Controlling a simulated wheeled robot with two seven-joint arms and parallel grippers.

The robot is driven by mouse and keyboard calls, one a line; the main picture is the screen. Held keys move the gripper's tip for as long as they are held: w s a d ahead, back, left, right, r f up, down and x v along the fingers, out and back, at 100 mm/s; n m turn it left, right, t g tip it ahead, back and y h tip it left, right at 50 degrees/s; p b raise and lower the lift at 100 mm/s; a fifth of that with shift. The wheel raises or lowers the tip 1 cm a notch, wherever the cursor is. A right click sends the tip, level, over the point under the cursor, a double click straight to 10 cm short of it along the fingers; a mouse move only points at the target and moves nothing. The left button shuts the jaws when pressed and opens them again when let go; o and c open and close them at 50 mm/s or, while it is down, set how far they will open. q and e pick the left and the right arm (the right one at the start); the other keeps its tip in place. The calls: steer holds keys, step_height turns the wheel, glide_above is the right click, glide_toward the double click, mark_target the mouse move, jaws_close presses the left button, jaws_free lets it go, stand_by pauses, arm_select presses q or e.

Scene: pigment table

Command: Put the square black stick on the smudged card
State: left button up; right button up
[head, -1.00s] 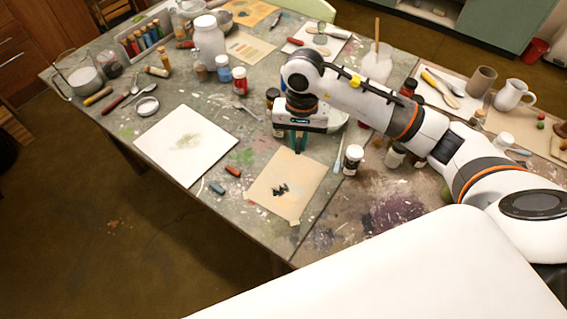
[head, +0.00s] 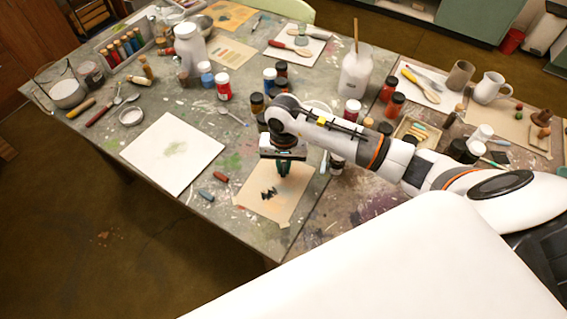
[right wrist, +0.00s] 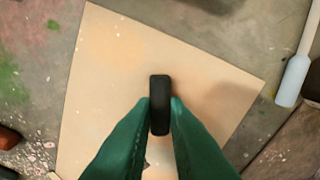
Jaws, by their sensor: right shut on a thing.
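My right gripper (head: 284,172) is low over a tan paper sheet (head: 287,206) near the table's front edge. In the right wrist view its green fingers (right wrist: 160,118) are shut on a short black stick (right wrist: 160,92), with tan paper (right wrist: 110,60) behind it. I cannot tell whether the stick still touches the paper. More black pieces (head: 268,194) lie on the tan sheet beside the gripper. The smudged card (head: 165,170), white with a pale green smudge, lies flat to the left. My left gripper is not in view.
A red stick (head: 221,176) and a grey-blue stick (head: 206,195) lie between the card and the tan sheet. Paint jars (head: 257,104) stand behind the gripper. A spoon (head: 232,114) and a round lid (head: 131,116) lie behind the card. The card's top is clear.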

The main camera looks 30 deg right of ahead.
mark_target(283, 167)
steer(key=shift+f, duration=0.1)
steer(key=shift+o, duration=1)
steer(key=o, duration=0.4)
steer(key=shift+o, duration=0.2)
steer(key=shift+r, duration=0.3)
step_height(283, 167, up, 12)
steer(key=b, duration=0.2)
steer(key=shift+w+f, duration=0.15)
steer(key=shift+w, duration=0.05)
steer(key=shift+d, duration=0.1)
